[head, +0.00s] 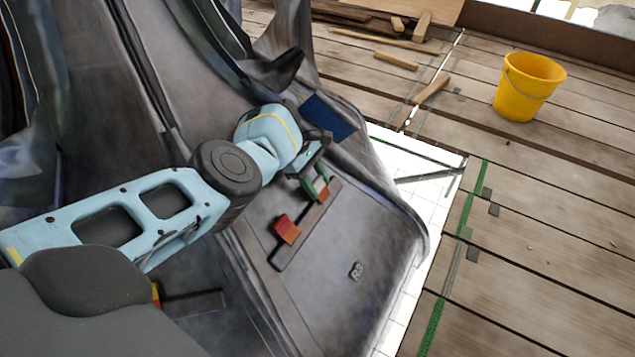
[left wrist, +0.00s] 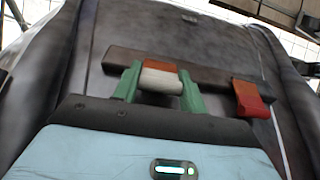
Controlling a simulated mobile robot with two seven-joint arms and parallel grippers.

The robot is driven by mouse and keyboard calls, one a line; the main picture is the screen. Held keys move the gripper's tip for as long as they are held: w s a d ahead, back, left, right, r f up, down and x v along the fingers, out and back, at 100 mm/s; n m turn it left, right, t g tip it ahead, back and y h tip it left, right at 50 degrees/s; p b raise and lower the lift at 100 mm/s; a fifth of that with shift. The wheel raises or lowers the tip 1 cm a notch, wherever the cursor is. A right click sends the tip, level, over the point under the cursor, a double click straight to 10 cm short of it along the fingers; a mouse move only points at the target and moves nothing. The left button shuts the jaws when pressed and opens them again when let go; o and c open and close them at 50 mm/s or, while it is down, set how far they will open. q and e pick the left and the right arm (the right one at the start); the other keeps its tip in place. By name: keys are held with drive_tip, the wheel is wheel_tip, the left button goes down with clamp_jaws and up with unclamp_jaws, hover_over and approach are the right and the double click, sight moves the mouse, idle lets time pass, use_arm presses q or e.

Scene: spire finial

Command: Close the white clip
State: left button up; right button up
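The white clip (left wrist: 161,80) has an orange upper part and a rounded white lower part. It sits at a dark bar (left wrist: 215,80) on a grey panel. My left gripper (left wrist: 160,88) has its green fingers on either side of the white part, close against both ends. I cannot tell whether they press on it. My right gripper is not in view.
A red-orange clip (head: 286,229) sits at the other end of the same bar. A blue patch (head: 328,117) and a small raised "R3" label (head: 356,271) are on the panel.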

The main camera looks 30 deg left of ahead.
sight(315, 180)
use_arm(q)
drive_tip(key=o, duration=0.4)
drive_tip(key=shift+a+r, duration=0.25)
drive_tip(key=shift+r, duration=0.1)
drive_tip(key=p+v, duration=0.2)
drive_tip(key=v, duration=0.4)
drive_tip(key=shift+a+r+p, duration=0.2)
drive_tip(key=shift+r+p, duration=0.15)
drive_tip(key=shift+r, duration=0.15)
